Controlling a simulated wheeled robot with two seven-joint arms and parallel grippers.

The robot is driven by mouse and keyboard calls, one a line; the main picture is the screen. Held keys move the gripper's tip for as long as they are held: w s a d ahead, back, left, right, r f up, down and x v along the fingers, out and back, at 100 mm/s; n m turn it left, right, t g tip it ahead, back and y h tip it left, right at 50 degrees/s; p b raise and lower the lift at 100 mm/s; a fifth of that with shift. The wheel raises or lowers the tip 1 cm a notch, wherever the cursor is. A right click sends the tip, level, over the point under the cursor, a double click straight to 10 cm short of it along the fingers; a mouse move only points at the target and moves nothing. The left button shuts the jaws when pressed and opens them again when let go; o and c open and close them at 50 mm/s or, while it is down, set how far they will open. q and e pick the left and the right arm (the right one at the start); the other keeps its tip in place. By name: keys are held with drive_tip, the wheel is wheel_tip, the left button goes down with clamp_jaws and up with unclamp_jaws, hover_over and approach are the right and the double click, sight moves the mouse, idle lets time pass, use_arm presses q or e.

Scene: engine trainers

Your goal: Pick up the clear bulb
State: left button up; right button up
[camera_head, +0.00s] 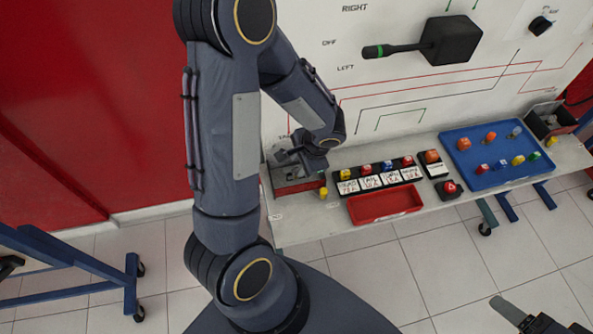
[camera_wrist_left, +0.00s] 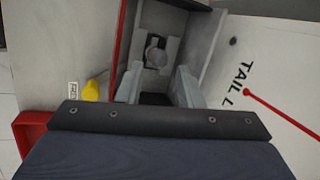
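My left gripper (camera_head: 305,155) is over the grey lamp box (camera_head: 297,185) at the left end of the bench. In the left wrist view its two grey fingers (camera_wrist_left: 158,86) are apart with nothing between the tips. A greyish clear-looking bulb (camera_wrist_left: 155,53) sits in a holder inside the open box, just beyond the fingertips. It is hidden in the head view. Another pale, clear-looking bulb (camera_head: 516,132) lies on the blue tray (camera_head: 455,179). Part of my right gripper (camera_head: 508,310) shows at the bottom right; its opening cannot be made out.
A yellow bulb (camera_head: 323,192) stands beside the box. A black labelled rack (camera_head: 381,177) with coloured bulbs and an empty red tray (camera_head: 384,204) are to the right. Coloured bulbs share the blue tray. The white trainer panel (camera_head: 400,95) rises behind the bench.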

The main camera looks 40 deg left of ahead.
sight(297, 169)
use_arm(q)
drive_tip(key=x, duration=0.3)
drive_tip(key=shift+f, duration=0.4)
clamp_jaws()
drive_tip(key=shift+r, duration=0.1)
